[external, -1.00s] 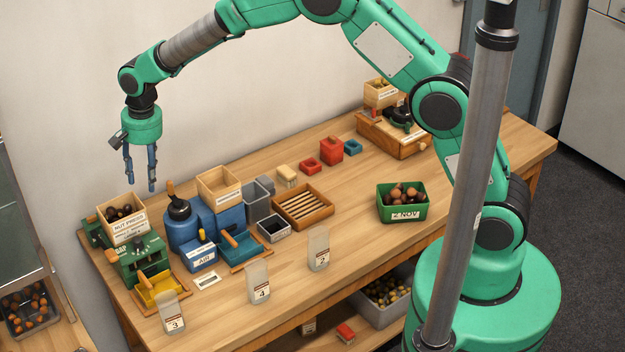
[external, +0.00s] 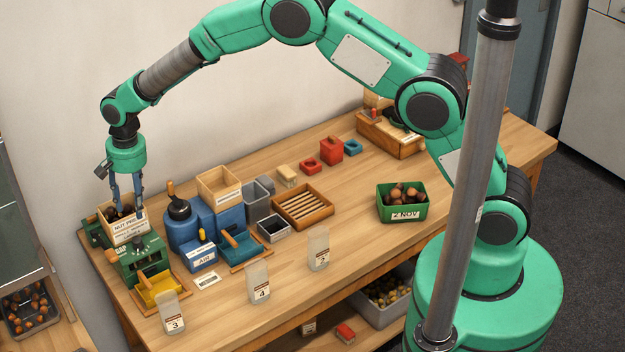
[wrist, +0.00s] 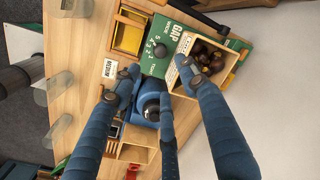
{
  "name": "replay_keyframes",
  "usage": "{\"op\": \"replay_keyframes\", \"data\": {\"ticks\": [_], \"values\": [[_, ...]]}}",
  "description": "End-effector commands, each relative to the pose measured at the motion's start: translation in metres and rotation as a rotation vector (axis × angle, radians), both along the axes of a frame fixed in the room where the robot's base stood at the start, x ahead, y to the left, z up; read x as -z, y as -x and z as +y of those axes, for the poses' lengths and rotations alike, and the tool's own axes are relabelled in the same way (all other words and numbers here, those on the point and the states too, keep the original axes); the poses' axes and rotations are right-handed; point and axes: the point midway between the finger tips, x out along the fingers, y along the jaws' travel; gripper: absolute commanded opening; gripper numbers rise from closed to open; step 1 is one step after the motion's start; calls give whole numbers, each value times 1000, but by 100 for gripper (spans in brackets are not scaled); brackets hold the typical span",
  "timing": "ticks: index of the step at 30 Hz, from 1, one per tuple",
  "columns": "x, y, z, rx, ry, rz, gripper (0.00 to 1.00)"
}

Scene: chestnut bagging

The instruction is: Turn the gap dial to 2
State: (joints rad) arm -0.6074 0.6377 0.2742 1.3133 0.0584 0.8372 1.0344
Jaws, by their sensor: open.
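The green nut press (external: 145,262) stands at the left end of the bench. Its green top panel (wrist: 174,33) shows in the wrist view with the word GAP and a row of numbers. My gripper (external: 127,204) is open and empty, pointing down above the wooden hopper of chestnuts (external: 128,232). In the wrist view my fingers (wrist: 158,79) are spread near the panel's lower edge and hide part of it. I see no contact with the dial.
The chestnut hopper (wrist: 226,72) rises right beside the panel. A yellow tray (external: 160,287) is in front of the press, and the blue machine (external: 200,225) stands to its right. Clear bags (external: 258,283) stand along the front edge.

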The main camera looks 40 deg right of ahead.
Motion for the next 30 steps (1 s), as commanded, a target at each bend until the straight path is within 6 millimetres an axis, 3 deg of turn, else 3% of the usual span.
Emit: {"op": "replay_keyframes", "data": {"ticks": [21, 30], "values": [[103, -4, 8, 0, 1, 0, 43], [124, -5, 10, 0, 0, 0, 43]]}}
